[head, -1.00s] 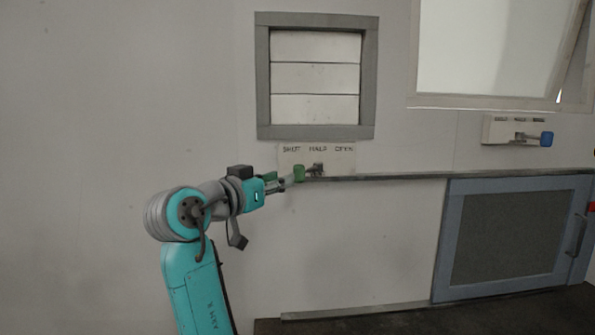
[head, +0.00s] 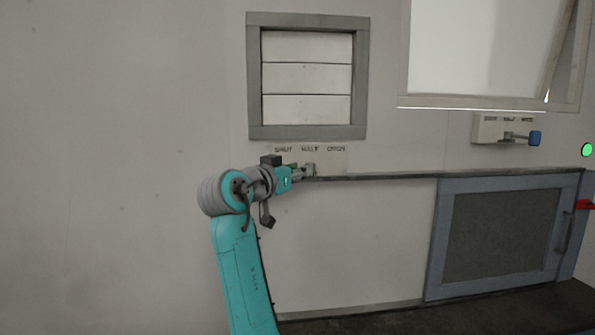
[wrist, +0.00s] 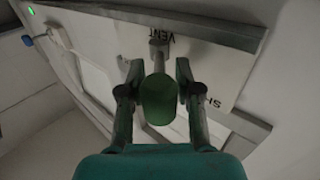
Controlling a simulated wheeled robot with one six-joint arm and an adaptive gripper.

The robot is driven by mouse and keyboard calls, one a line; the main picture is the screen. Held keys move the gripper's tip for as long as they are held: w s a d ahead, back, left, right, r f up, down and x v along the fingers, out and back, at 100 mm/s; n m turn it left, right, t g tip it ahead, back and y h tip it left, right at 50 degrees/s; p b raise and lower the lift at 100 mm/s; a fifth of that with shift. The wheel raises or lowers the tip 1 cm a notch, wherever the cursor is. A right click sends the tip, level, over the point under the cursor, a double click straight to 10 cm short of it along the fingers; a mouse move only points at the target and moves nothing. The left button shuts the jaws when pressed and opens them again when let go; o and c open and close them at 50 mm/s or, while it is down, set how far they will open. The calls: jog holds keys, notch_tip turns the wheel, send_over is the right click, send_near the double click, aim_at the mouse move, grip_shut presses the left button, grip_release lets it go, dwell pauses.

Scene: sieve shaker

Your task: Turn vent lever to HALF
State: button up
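The vent lever has a green knob (wrist: 158,100), which sits between my two fingers in the wrist view. Its grey stem runs from the knob to the label plate, where VENT reads upside down. My gripper (wrist: 159,74) is closed in on both sides of the knob, with the fingertips at its sides. In the head view, my gripper (head: 300,171) is at the lever's pivot (head: 309,169), below the SHUT, HALF, OPEN plate (head: 335,158). The gripper hides most of the lever there, so its exact angle cannot be read.
A louvred vent (head: 307,78) in a grey frame is above the plate. A ledge (head: 390,178) runs right from the lever. A second lever with a blue knob (head: 535,138) is at the right, above a blue-framed panel (head: 505,235). A green light (head: 587,150) is far right.

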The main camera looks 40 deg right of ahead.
grip_shut()
jog(key=shift+s+d+t, duration=0.1)
jog(key=shift+t, duration=0.2)
jog(key=shift+s+d+f+n+t+y, duration=0.1)
jog(key=shift+s+d+n+t+y, duration=0.35)
jog(key=shift+n+t+y, duration=0.95)
jog(key=shift+s+d+n+t+y, duration=0.2)
jog(key=shift+s+n+t+y, duration=0.3)
jog(key=shift+n+t+y, duration=0.9)
jog(key=shift+s+d+f+n+t+y, duration=0.1)
jog(key=shift+s+d+n+t+y, duration=0.4)
jog(key=shift+n+t, duration=0.95)
jog(key=shift+a+m+t+y, duration=0.1)
jog(key=shift+m+t+y, duration=0.15)
jog(key=shift+t+y, duration=0.2)
grip_release()
jog(key=shift+s+r, duration=0.1)
jog(key=shift+r, duration=0.05)
jog(key=shift+a, duration=0.1)
